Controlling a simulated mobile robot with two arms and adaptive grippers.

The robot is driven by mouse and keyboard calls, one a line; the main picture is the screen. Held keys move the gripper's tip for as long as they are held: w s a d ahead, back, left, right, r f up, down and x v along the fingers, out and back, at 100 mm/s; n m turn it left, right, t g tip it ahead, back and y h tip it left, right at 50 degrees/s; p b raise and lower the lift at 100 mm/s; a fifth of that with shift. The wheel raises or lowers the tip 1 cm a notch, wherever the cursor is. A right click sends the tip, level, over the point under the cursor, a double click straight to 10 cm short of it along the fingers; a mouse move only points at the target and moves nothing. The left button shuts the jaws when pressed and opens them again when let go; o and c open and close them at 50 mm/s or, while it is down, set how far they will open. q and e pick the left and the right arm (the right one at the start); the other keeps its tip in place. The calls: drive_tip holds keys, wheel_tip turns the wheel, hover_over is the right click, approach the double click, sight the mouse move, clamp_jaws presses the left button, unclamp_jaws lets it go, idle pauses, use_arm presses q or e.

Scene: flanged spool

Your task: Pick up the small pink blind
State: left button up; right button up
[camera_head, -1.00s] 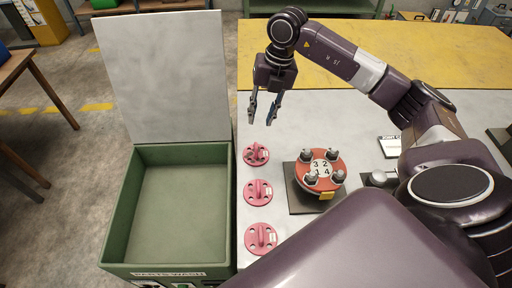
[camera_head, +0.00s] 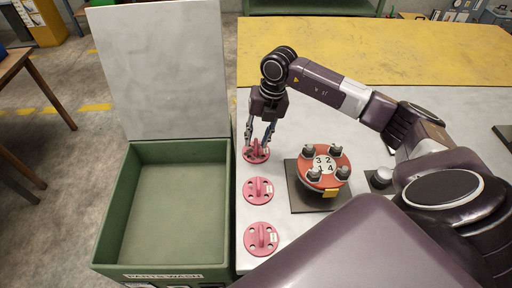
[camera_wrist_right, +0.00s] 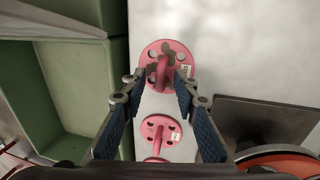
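Three pink flanged blinds with upright handles lie in a column on the table's left side: a far one (camera_head: 256,152), a middle one (camera_head: 258,190) and a near one (camera_head: 261,239). Size differences are hard to judge from perspective. My right gripper (camera_head: 259,142) is open at the far blind, pointing down. In the wrist view, the far blind (camera_wrist_right: 163,56) shows its handle between the open fingertips (camera_wrist_right: 159,84), with a gap on both sides. Another pink blind (camera_wrist_right: 160,130) shows lower, between the fingers. My left gripper is not in view.
An empty green parts-wash bin (camera_head: 118,205) with its lid up stands left of the table. An orange-red flange with numbered face and several studs (camera_head: 324,166) sits on a dark plate (camera_head: 306,202) to the right. The table's left edge is close to the blinds.

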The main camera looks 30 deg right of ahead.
drive_tip(key=shift+a+f, duration=0.15)
drive_tip(key=shift+f, duration=0.8)
drive_tip(key=shift+c, duration=0.2)
clamp_jaws()
drive_tip(key=shift+w+r, duration=0.1)
drive_tip(key=shift+r, duration=0.05)
